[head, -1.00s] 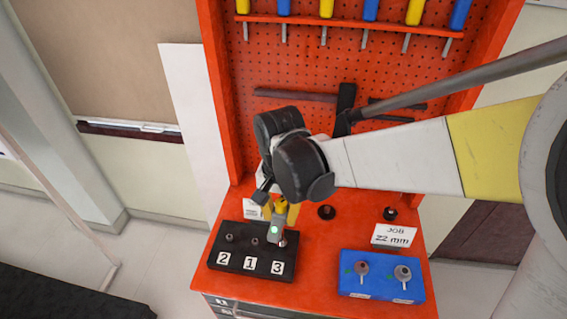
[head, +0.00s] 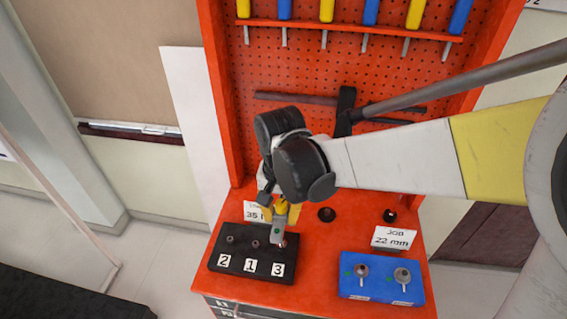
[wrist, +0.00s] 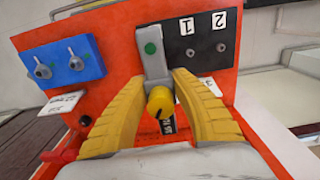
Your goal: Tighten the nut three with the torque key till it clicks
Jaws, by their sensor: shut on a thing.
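The black block (head: 228,262) has labels 2, 1 and 3 from left to right in the head view. Small nuts show behind labels 2 (head: 230,239) and 1 (head: 255,243). My gripper (head: 281,211) is shut on the torque key (head: 279,230), a grey tool with a green dot and a yellow knob (wrist: 159,101). The key's lower end is over the spot behind label 3 (head: 277,269). It hides nut three, so I cannot tell how well it is seated. The wrist view shows the key (wrist: 152,55) between my yellow fingers.
A blue block (head: 382,290) with two sockets stands at the right, in front of a "JOB 22 mm" card (head: 393,239). A card reading 35 (head: 254,212) stands behind the black block. The red pegboard (head: 310,70) with hanging tools rises behind the bench.

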